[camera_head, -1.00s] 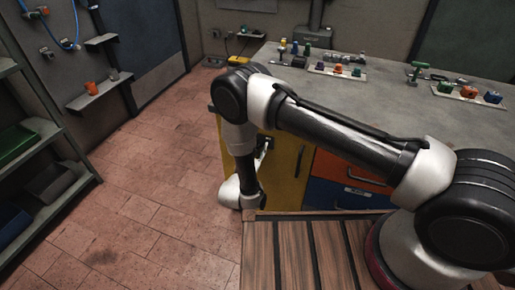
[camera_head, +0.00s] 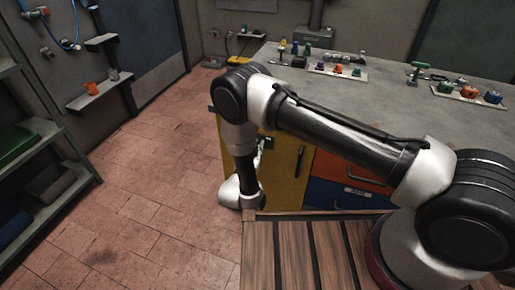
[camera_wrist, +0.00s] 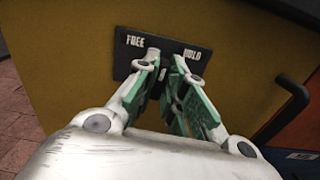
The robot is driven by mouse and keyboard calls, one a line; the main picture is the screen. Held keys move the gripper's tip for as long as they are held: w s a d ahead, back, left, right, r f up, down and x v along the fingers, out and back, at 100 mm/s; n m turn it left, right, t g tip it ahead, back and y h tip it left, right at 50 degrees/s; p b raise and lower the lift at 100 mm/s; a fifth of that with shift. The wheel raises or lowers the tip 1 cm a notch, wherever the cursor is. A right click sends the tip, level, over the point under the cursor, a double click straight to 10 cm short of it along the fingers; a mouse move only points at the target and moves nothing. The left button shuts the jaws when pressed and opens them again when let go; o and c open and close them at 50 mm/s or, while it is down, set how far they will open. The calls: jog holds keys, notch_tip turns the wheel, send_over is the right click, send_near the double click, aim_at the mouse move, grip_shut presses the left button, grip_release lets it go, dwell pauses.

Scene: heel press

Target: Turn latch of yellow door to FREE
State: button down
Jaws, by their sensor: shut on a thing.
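The yellow door (camera_head: 290,165) is on the front of the workbench, partly behind my arm in the head view. In the wrist view the yellow door (camera_wrist: 70,65) fills most of the picture. Its black latch plate (camera_wrist: 122,48) reads FREE at the left and HOLD at the right. My gripper (camera_wrist: 166,68), with green finger pads, is in front of the plate, shut on the latch (camera_wrist: 167,80) between its fingers. The fingers hide most of the latch, so its exact angle is hard to tell.
A black door handle (camera_wrist: 290,100) stands out at the right of the yellow door. Orange (camera_head: 345,167) and blue (camera_head: 345,195) drawers are right of it. Tools and coloured parts sit on the bench top (camera_head: 390,110). Shelves (camera_head: 40,150) stand left; the tiled floor (camera_head: 150,185) between is clear.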

jog(key=shift+a+f+n, duration=0.1)
jog(key=shift+n, duration=2.3)
jog(key=shift+a+n, duration=0.1)
jog(key=shift+n, duration=2.3)
jog(key=c, duration=1.5)
grip_release()
jog(key=shift+w, duration=0.1)
jog(key=v, duration=1.2)
